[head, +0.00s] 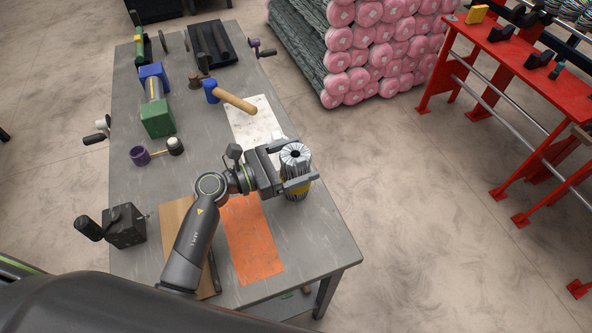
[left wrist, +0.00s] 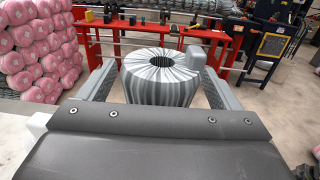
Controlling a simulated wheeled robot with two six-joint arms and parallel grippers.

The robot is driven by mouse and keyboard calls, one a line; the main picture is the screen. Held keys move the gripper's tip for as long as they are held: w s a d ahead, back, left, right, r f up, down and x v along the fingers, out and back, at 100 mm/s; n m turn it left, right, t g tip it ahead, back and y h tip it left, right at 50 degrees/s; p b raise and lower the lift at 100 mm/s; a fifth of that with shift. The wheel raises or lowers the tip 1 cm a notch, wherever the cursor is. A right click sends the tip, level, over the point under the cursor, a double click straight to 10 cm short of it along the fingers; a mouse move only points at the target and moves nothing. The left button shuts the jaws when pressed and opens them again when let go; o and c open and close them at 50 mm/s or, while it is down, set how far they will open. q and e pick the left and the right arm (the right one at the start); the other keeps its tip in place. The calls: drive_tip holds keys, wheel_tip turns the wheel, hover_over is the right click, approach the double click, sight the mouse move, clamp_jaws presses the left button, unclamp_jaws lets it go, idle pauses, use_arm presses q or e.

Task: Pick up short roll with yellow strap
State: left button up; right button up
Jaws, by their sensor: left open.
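The short roll (head: 295,158) stands upright near the right edge of the grey table, with a yellow strap (head: 292,189) around its lower part. My left gripper (head: 301,172) is at the roll, with its fingers on either side of the upper part. In the left wrist view the roll (left wrist: 160,75) stands between the two open fingers (left wrist: 158,88), with its striped top and dark central hole facing up. A gap shows beside the left finger; contact on the right side is unclear. The strap is hidden in that view. My right gripper is not in view.
The grey table (head: 335,240) holds an orange sheet (head: 252,240), a white sheet (head: 255,122), a blue-headed mallet (head: 230,97), a green-and-blue tool (head: 156,105) and a black box (head: 125,226). A red rack (head: 520,70) and stacked pink-ended rolls (head: 375,50) stand beyond. The floor right of the table is clear.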

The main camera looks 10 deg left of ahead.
use_arm(q)
drive_tip(key=shift+a, duration=0.1)
drive_tip(key=shift+c, duration=1)
drive_tip(key=c, duration=1.1)
drive_tip(key=shift+r, duration=0.15)
